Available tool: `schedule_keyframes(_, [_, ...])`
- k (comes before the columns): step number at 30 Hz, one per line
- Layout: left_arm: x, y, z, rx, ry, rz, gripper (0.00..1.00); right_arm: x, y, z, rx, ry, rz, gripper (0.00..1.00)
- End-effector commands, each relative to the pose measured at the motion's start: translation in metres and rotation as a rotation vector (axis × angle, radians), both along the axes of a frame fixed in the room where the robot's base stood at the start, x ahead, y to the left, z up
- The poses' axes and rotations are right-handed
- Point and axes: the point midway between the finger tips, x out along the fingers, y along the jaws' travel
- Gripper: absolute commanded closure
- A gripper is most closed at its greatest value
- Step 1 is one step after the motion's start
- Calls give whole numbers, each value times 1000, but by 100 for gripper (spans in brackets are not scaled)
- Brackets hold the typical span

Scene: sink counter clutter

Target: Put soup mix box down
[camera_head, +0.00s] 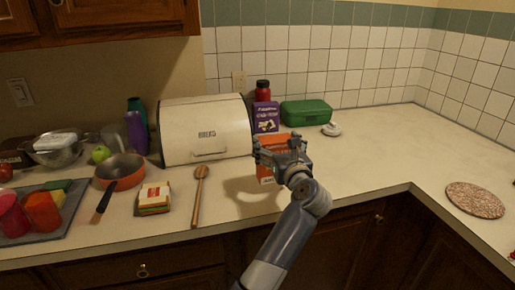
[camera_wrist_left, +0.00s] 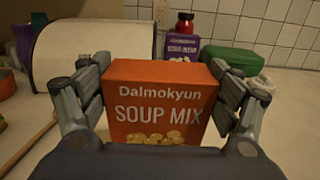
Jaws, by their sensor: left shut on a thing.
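The soup mix box (camera_wrist_left: 160,108) is orange with white lettering and stands upright between the fingers in the left wrist view. In the head view the box (camera_head: 266,172) shows partly behind my left gripper (camera_head: 281,150). My left gripper is shut on the box, with a finger at each side (camera_wrist_left: 160,100). I cannot tell whether the box's base touches the counter. My right gripper is not in view.
A cream bread bin (camera_head: 205,130) stands left of the box. A purple box (camera_head: 266,117), red bottle (camera_head: 262,91) and green container (camera_head: 306,112) stand behind. A wooden spoon (camera_head: 198,195) lies left. The counter to the right is clear up to a round speckled mat (camera_head: 475,200).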

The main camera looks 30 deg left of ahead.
Motion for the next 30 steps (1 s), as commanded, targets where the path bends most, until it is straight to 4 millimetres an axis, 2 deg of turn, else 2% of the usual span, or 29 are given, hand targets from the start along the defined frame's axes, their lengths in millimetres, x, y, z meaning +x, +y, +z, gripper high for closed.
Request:
schedule_keyframes(1, [5,15,4,7,-1,5,65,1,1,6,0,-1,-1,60])
schedule_keyframes(6, [21,49,-1,4,-1,3,65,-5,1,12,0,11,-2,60])
schedule_keyframes(12, [29,64,-5,1,-3,0,65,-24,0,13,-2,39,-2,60])
schedule_keyframes(16, [35,81,-5,2,-2,4,65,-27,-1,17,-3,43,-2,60])
schedule_keyframes(18, [34,77,-22,3,4,0,64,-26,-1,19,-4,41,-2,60])
schedule_keyframes(21, [34,77,-35,3,2,0,65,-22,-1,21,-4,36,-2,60])
schedule_keyframes(30, [34,76,-42,-1,-4,0,65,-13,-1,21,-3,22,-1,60])
